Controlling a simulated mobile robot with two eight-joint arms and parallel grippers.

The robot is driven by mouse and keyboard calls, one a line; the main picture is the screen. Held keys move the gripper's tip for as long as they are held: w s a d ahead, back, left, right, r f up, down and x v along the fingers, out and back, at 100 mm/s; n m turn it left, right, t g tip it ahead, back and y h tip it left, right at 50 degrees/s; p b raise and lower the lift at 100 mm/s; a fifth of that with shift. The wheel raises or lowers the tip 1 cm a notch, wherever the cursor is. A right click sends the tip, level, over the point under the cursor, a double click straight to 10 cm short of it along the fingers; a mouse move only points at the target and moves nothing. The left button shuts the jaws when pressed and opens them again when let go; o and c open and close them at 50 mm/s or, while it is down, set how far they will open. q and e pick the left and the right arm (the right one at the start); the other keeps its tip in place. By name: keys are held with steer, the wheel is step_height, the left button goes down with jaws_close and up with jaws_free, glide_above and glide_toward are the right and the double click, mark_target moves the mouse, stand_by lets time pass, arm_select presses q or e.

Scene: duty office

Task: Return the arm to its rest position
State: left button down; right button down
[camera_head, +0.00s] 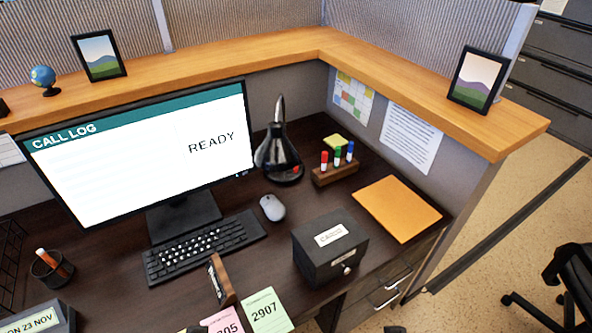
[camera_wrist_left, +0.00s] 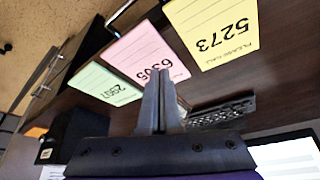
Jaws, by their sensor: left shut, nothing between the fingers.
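My left gripper (camera_wrist_left: 160,98) shows in the left wrist view with its two grey fingers together and nothing between them. It is in front of the desk, near a pink note marked 6305 (camera_wrist_left: 145,52), a yellow note marked 5273 (camera_wrist_left: 213,32) and a green note marked 2907 (camera_wrist_left: 103,85). The wrist view is turned, so the notes look upside down.
The desk (camera_head: 262,233) holds a monitor (camera_head: 150,145), a keyboard (camera_head: 203,247), a mouse (camera_head: 272,207), a black box (camera_head: 330,262), a lamp (camera_head: 279,153), a marker holder (camera_head: 336,173) and an orange folder (camera_head: 397,208). A chair (camera_head: 574,285) stands at right. Floor shows on the right.

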arm_select(q)
step_height(320, 180, up, 13)
steer(key=w+p, duration=0.2)
steer(key=p, duration=0.9)
steer(key=shift+f+t, duration=0.15)
steer(key=shift+t, duration=0.15)
stand_by(4.4)
